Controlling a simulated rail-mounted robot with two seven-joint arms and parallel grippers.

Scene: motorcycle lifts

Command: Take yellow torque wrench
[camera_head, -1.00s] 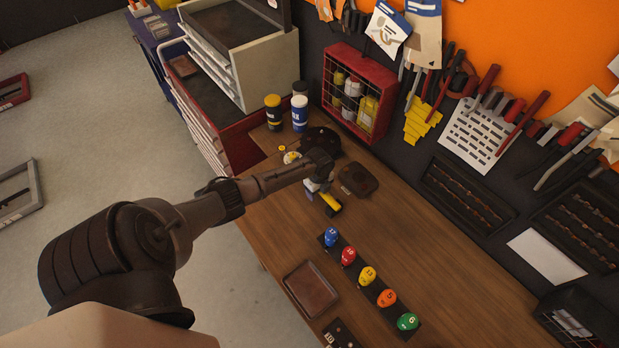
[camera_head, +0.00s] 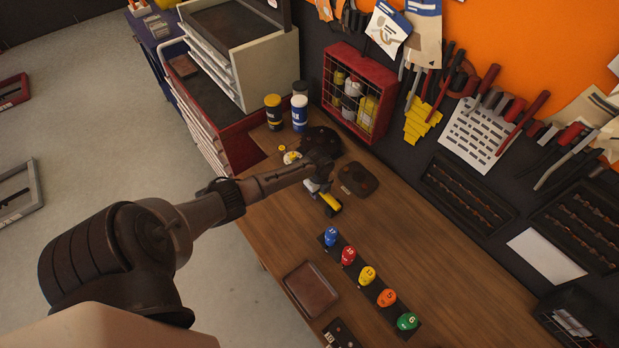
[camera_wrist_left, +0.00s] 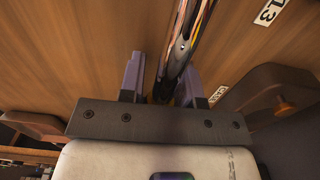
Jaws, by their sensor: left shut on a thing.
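A yellow tool with a dark end, the yellow torque wrench (camera_head: 330,201), is on the wooden bench in the head view, at the fingertips of my left gripper (camera_head: 320,190). In the left wrist view my left gripper (camera_wrist_left: 163,66) points down at the bench. A long, shiny, dark-metal tool (camera_wrist_left: 183,45) with orange streaks lies between its fingers, against the right one. The left gripper is shut on it. The wrist hides part of the tool in the head view. My right gripper is not in view.
A black strip with numbered blue, red, yellow (camera_head: 367,276), orange and green knobs stands on the bench (camera_head: 430,265). A brown tray (camera_head: 311,289) lies beside it. Bottles (camera_head: 299,113) and a red wire-fronted cabinet (camera_head: 358,95) stand behind. Tools hang on the wall.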

